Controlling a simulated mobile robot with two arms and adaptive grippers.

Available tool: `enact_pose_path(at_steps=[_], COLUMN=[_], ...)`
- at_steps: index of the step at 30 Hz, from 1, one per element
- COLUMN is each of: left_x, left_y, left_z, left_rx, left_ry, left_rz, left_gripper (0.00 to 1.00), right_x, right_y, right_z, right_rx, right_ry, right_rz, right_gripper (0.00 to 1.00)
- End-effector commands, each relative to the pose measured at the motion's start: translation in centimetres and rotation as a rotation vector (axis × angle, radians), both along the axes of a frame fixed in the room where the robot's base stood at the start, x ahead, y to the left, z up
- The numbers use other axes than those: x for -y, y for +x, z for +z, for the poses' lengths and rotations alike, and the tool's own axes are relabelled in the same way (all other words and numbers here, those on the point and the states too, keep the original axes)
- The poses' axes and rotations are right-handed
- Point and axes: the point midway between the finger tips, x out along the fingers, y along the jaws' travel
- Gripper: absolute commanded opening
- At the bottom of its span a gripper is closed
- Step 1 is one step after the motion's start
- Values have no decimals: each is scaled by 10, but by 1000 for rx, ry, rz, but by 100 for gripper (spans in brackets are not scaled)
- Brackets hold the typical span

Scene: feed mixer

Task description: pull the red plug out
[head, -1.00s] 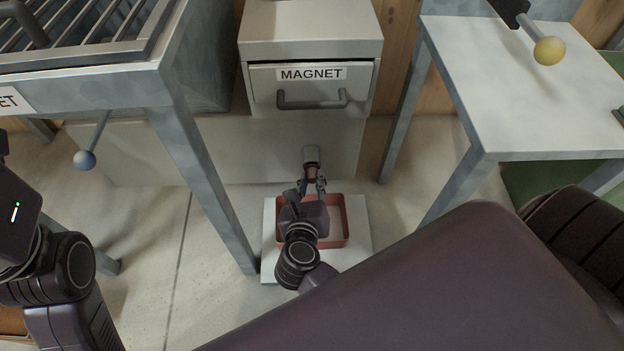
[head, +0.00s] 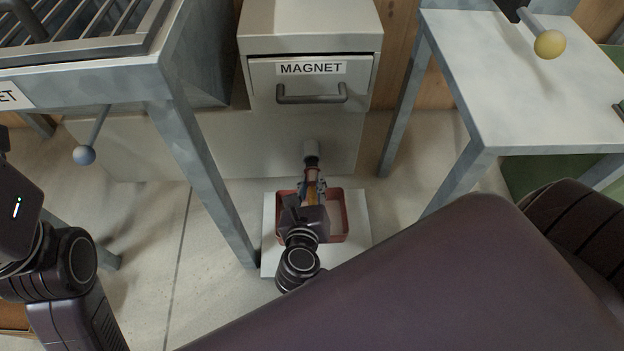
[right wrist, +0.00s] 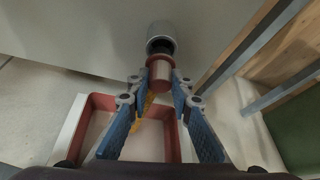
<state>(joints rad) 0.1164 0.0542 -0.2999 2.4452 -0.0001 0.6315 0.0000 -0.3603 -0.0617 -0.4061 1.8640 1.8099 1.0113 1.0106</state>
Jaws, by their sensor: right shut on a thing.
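The red plug (head: 312,172) shows just below the end of the grey pipe (head: 311,150). In the right wrist view the plug (right wrist: 160,72) sits between my blue fingertips, and the dark open mouth of the pipe (right wrist: 160,32) shows just beyond it. The plug looks out of the mouth, or nearly so; whether its far end still touches the rim is hard to tell. My right gripper (head: 313,184) is shut on the plug. Yellow-orange material (right wrist: 146,104) shows below the plug between the fingers. My left gripper's fingers are not in view.
A red tray (head: 345,218) stands on a pale slab under my right gripper. A cabinet with a drawer labelled MAGNET (head: 312,84) stands behind. Grey table legs (head: 205,180) flank the spot on the left and on the right (head: 405,105).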

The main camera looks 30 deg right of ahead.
Motion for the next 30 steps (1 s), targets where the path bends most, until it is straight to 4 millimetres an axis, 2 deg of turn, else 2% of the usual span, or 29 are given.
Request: enact_pose_path(at_steps=[21,30], left_x=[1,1], left_y=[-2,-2], left_z=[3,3], left_rx=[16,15], left_ry=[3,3], left_rz=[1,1], left_gripper=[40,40], right_x=[-19,-21], right_y=[-38,-43], right_z=[-4,-4], right_rx=[0,1], right_ry=[0,0], right_rz=[0,0], right_gripper=[0,0])
